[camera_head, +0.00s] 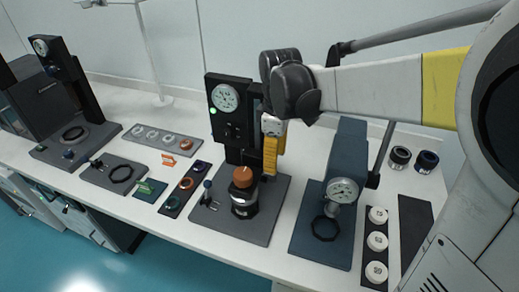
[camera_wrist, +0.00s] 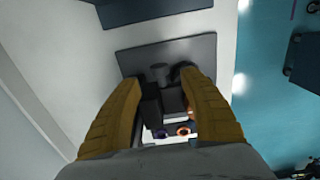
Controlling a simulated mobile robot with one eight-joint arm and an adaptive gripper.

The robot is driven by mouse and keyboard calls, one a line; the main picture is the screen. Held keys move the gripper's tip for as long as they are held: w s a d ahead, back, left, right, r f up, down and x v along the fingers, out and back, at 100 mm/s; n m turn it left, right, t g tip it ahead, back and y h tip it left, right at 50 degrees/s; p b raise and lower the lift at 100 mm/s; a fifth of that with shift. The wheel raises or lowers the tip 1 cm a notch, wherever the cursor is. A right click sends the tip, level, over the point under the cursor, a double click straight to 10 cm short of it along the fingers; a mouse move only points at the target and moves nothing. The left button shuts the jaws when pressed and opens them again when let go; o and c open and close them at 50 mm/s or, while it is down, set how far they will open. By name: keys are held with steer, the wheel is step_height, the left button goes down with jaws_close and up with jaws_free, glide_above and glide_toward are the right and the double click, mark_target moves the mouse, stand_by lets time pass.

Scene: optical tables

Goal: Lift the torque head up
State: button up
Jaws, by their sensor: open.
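The middle station has a dark upright with a round gauge (camera_head: 225,97) and a small green light. No label marks the torque head; the dark block on this upright (camera_head: 232,130) may be it. Below stands a black cylindrical holder (camera_head: 243,205) with an orange-brown cap (camera_head: 242,176) on a grey base plate (camera_head: 262,222). My gripper (camera_head: 270,174) points down just right of the upright, close to the cap. In the wrist view my gripper (camera_wrist: 158,80) has its yellow fingers apart, with dark station parts (camera_wrist: 172,100) between them. Contact cannot be told.
A blue station (camera_head: 343,150) with a gauge stands to the right, beside a strip with white discs (camera_head: 377,241). Left are a strip with coloured rings (camera_head: 186,184), a tray of small round parts (camera_head: 160,139) and another gauge stand (camera_head: 72,75). The white table's front edge is clear.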

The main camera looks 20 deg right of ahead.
mark_target(255, 176)
step_height(255, 176, down, 7)
steer(key=shift+r+b, duration=0.1)
steer(key=shift+b, duration=1.05)
steer(key=shift+c, duration=0.6)
steer(key=shift+w, duration=0.1)
jaws_close()
